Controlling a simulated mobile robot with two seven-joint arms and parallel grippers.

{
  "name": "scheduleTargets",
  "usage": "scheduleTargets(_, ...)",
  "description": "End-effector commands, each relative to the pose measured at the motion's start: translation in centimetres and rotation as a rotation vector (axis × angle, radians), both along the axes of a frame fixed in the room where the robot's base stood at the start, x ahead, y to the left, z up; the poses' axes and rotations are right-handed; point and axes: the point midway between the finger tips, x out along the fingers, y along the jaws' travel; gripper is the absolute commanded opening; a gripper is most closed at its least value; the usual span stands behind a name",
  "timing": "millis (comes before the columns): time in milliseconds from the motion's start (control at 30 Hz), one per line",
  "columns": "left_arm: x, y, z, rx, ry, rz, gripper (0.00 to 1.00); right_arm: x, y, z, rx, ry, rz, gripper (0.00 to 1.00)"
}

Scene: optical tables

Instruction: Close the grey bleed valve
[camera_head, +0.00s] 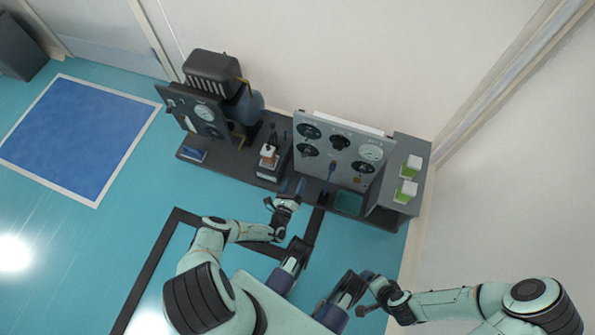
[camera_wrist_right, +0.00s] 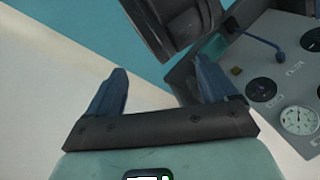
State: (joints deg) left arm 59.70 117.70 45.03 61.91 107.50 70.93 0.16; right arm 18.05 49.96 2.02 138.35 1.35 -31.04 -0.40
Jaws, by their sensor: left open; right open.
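An upright grey gauge panel (camera_head: 318,153) stands on the bench. A blue-handled lever (camera_head: 331,170) sticks out low on its face and also shows in the right wrist view (camera_wrist_right: 262,42). A small brass-coloured fitting (camera_head: 358,180) is to its right. I cannot tell for sure which part is the grey bleed valve. My left gripper (camera_head: 292,187) is open and empty, in front of the panel's lower left, apart from the lever.
A dark pump unit (camera_head: 211,74) and a smaller gauge panel stand on the bench's left part. A side shelf (camera_head: 384,198) with green-and-white boxes (camera_head: 405,191) is at the right. A wall closes the right side. Blue floor lies open at the left.

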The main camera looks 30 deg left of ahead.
Motion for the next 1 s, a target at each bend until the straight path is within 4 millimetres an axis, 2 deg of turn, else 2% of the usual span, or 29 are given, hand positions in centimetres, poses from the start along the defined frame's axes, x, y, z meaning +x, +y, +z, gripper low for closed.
scheduleTargets(133,-0.8,-0.2,0.0,0.0,0.001,-0.001,0.7,-0.3,0.1,0.2,0.004,0.009,0.004,0.85)
scheduleTargets(433,-0.8,-0.2,0.0,0.0,0.0,-0.001,0.7,-0.3,0.2,0.2,0.004,0.01,0.004,0.85)
scheduleTargets(533,-0.7,-0.2,1.1,0.0,-0.004,-0.001,0.7,-0.6,0.3,1.2,0.007,0.014,0.007,0.85)
scheduleTargets(667,-0.3,-0.2,5.2,0.0,-0.017,-0.001,0.7,-1.5,0.7,4.7,0.018,0.037,0.017,0.85)
scheduleTargets(800,0.7,-0.2,11.0,0.0,-0.035,-0.001,0.7,-2.9,1.3,9.7,0.038,0.082,0.035,0.85)
scheduleTargets(1000,3.0,-0.2,18.5,0.0,-0.06,-0.001,0.7,-3.8,2.2,16.0,0.065,0.145,0.062,0.85)
